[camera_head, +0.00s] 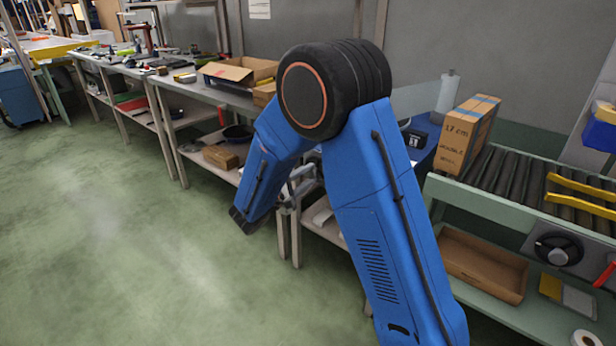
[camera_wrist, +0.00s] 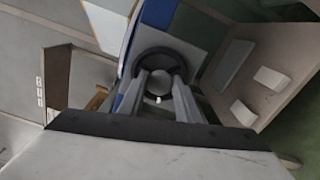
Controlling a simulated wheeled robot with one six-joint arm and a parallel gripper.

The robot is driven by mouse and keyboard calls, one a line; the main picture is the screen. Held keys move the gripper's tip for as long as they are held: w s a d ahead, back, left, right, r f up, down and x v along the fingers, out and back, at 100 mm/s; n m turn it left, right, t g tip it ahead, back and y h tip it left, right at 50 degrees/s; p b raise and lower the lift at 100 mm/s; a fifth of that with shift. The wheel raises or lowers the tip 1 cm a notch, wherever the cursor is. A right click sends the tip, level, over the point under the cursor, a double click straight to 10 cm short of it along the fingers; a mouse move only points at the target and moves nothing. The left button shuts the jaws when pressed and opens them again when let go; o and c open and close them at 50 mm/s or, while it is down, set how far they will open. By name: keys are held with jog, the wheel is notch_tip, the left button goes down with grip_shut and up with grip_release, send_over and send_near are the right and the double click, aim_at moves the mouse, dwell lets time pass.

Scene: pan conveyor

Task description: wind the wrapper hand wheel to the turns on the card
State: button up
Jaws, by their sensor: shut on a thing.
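In the wrist view the wrapper hand wheel (camera_wrist: 160,52) shows as a dark ring with a rounded grey middle, against a blue and white surface. My gripper (camera_wrist: 165,80) has its two grey fingers on either side of that grey middle and is shut on the hand wheel. Exact contact at the fingertips is too dark to make out. In the head view the blue wrapper (camera_head: 425,138) stands behind my blue arm, and its wheel is hidden. My gripper (camera_head: 303,185) shows only partly there, beside the arm. I cannot pick out a turns card for certain.
A carton (camera_head: 464,135) marked 17 cm stands at the left end of the roller conveyor (camera_head: 520,180). An open tray (camera_head: 483,264) lies on the shelf below. Benches line the wall; the green floor at left is clear.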

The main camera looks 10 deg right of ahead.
jog(key=shift+m, duration=0.3)
dwell(0.5)
dwell(0.8)
jog(key=o, duration=1)
jog(key=shift+f, duration=0.1)
jog(key=shift+a, duration=0.1)
jog(key=v, duration=1.7)
jog(key=shift+s, duration=0.1)
